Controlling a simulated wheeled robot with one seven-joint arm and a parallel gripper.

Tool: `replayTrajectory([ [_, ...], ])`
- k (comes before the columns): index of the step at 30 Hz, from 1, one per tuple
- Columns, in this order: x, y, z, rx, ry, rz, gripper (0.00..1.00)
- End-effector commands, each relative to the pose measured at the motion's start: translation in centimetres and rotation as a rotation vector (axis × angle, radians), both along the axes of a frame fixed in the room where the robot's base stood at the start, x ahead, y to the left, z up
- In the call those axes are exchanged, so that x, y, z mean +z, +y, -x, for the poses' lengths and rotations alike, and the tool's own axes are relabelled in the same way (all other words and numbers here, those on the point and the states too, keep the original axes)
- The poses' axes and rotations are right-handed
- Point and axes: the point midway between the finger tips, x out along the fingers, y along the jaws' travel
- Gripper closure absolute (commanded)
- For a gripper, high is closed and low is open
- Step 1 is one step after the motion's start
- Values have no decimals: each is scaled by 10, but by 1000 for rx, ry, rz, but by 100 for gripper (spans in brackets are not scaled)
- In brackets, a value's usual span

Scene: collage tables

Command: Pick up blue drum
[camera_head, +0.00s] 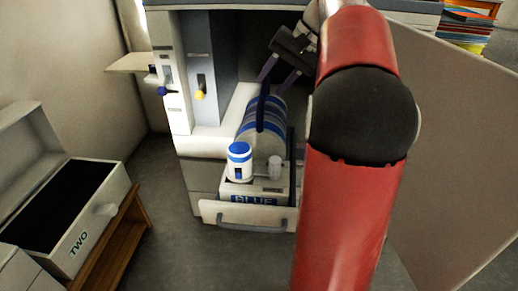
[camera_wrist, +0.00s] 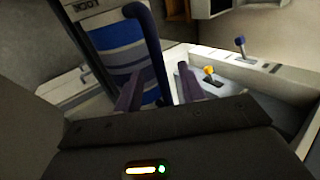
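The blue drum (camera_head: 247,123), striped blue and pale grey with a dark blue handle (camera_head: 261,108), lies in the white cabinet unit behind a box marked BLUE. My gripper (camera_head: 274,84) is above and behind the drum, its two purple fingers pointing down toward the handle. In the wrist view the drum (camera_wrist: 118,54) is close, and its curved handle (camera_wrist: 150,45) runs between my spread gripper fingers (camera_wrist: 160,78). The fingers look open, with space on both sides of the handle. Whether either finger touches it is unclear. My red arm hides the cabinet's right side.
A white jar with blue bands (camera_head: 239,165) stands in front of the drum, over a drawer (camera_head: 240,216). Blue and yellow levers (camera_head: 200,94) are on the left. An open box marked TWO (camera_head: 95,225) sits at lower left. A large panel (camera_head: 455,140) stands right.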

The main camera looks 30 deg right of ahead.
Motion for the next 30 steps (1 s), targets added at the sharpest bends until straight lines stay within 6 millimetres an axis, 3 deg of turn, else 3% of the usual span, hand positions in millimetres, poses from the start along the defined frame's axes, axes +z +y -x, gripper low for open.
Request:
replayTrajectory([
  [9,-40,19,-14,1,1,0,60],
  [19,-46,23,-17,-1,0,2,60],
  [28,-46,22,-17,-1,0,2,98],
  [30,-46,22,-17,-1,0,2,100],
])
